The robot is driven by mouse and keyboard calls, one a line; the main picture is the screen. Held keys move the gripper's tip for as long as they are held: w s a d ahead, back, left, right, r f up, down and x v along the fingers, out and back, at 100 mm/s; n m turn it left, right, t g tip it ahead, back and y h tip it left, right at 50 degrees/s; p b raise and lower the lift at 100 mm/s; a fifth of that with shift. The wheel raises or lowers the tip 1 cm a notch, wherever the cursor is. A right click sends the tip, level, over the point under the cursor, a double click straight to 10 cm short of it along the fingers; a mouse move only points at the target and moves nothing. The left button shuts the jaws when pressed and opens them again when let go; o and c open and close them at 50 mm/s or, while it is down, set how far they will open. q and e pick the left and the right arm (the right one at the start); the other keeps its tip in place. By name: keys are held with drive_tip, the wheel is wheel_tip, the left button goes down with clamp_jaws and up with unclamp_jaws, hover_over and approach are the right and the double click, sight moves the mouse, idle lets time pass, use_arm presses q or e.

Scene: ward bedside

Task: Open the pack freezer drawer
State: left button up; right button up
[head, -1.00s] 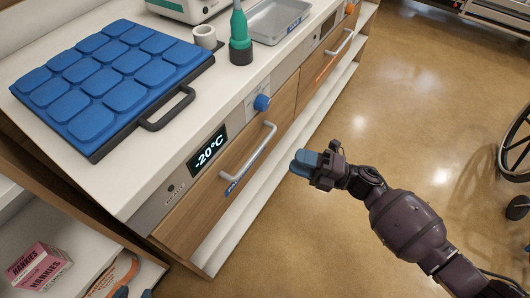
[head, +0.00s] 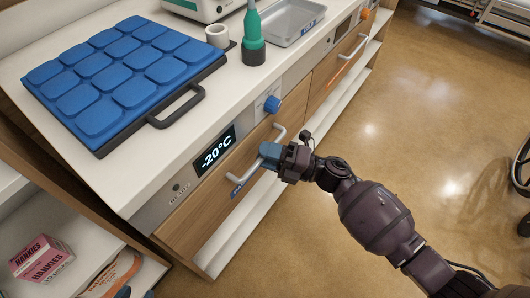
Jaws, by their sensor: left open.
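The pack freezer drawer (head: 204,214) has a wood front under a panel whose display (head: 215,153) reads -20°C. It looks shut, flush with the cabinet.
On the counter are a blue padded tray (head: 118,75) with a dark handle, a green bottle (head: 252,40), a white roll (head: 217,36) and a metal tray (head: 288,22). A pink box (head: 42,258) is on the lower-left shelf.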

use_arm(q)
drive_tip(key=shift+w, duration=0.1)
use_arm(e)
drive_tip(key=shift+a, duration=0.25)
clamp_jaws()
use_arm(q)
drive_tip(key=shift+r, duration=0.1)
